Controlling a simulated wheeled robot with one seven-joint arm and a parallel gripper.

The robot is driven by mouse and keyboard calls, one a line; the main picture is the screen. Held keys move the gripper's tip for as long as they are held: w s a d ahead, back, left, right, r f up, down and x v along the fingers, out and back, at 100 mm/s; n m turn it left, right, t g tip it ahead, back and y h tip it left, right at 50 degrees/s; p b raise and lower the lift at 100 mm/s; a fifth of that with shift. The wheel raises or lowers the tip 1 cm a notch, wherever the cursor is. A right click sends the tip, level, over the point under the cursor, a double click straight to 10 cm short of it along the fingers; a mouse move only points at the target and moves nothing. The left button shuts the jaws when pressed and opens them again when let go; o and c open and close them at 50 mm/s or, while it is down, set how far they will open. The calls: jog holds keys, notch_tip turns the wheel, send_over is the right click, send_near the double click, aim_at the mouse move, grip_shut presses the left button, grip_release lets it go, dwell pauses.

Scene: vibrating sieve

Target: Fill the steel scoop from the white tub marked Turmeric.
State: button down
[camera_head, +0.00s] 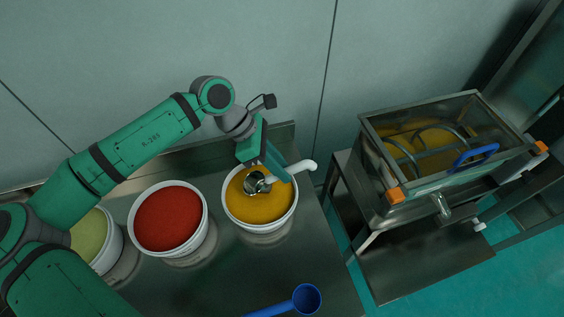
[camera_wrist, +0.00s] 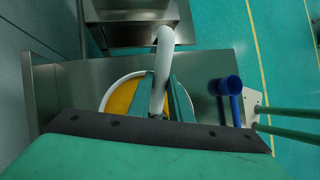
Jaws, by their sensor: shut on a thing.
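A white tub (camera_head: 226,214) of yellow-orange powder stands on the steel table; its marking is not readable. My gripper (camera_head: 278,173) is directly above it, shut on the white handle (camera_head: 303,166) of the steel scoop (camera_head: 255,183). The scoop's round bowl is over the yellow powder, inside the tub's rim. I cannot tell whether it touches the powder or holds any. In the wrist view, the white handle (camera_wrist: 162,55) stands between my two teal fingers, with the tub (camera_wrist: 106,96) below. The scoop's bowl is hidden there.
A tub of red powder (camera_head: 168,218) stands to the left, and a yellow-green one (camera_head: 90,240) is beyond it, partly behind my arm. A blue scoop (camera_head: 306,298) lies at the table's front. A sieve machine (camera_head: 374,150) stands at the right.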

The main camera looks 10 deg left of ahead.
aim_at(268, 184)
jog(key=shift+s+a+f, duration=0.15)
jog(key=shift+a+f, duration=0.45)
jog(key=shift+f, duration=0.6)
jog(key=shift+s+a+f, duration=0.1)
jog(key=shift+a+f, duration=0.45)
jog(key=shift+f, duration=0.6)
jog(key=shift+s+a+f, duration=0.15)
jog(key=shift+a+f, duration=0.45)
jog(key=shift+f, duration=0.6)
